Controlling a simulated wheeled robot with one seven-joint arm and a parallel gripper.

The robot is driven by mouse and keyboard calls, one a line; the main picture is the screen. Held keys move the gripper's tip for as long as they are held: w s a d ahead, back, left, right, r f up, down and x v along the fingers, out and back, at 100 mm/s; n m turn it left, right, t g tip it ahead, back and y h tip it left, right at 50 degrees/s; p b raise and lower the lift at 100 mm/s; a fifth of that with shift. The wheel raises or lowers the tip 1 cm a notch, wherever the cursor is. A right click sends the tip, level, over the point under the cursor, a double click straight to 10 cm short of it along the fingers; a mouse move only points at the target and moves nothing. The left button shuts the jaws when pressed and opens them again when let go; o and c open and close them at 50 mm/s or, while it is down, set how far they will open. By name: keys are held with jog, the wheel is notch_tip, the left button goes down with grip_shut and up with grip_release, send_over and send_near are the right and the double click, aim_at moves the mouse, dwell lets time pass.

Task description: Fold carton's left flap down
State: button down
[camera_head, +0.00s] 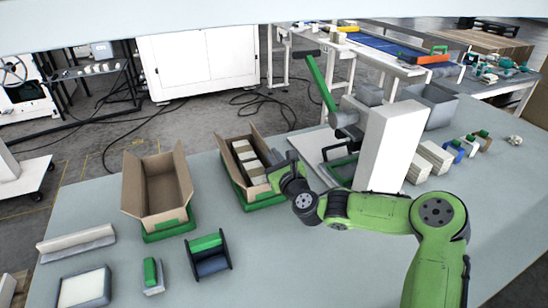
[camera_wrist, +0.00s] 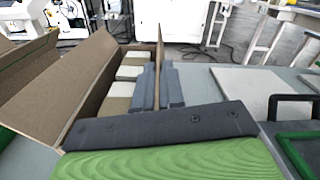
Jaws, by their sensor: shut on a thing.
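The filled carton (camera_head: 233,178) stands open on the table in the head view, with pale packs (camera_head: 247,160) inside. In the wrist view, its flap on the left of the picture (camera_wrist: 60,85) leans outward. My gripper (camera_head: 272,158) is at the carton's right side. In the wrist view, my gripper (camera_wrist: 160,88) has its two grey fingers closed on either side of a thin brown flap (camera_wrist: 159,42), seen edge-on and standing upright. The lower part of that flap is hidden behind the fingers.
An empty open carton (camera_head: 160,188) stands to the left on a green base. A white upright block (camera_head: 392,145) and a green-handled device (camera_head: 322,85) stand to the right. A green and dark holder (camera_head: 208,256) lies in front. The table's front middle is clear.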

jog(key=c, duration=1.3)
grip_release()
jog(key=b+v, duration=0.1)
jog(key=v, duration=1.4)
jog(key=shift+s+d, duration=0.1)
jog(key=shift+s, duration=0.25)
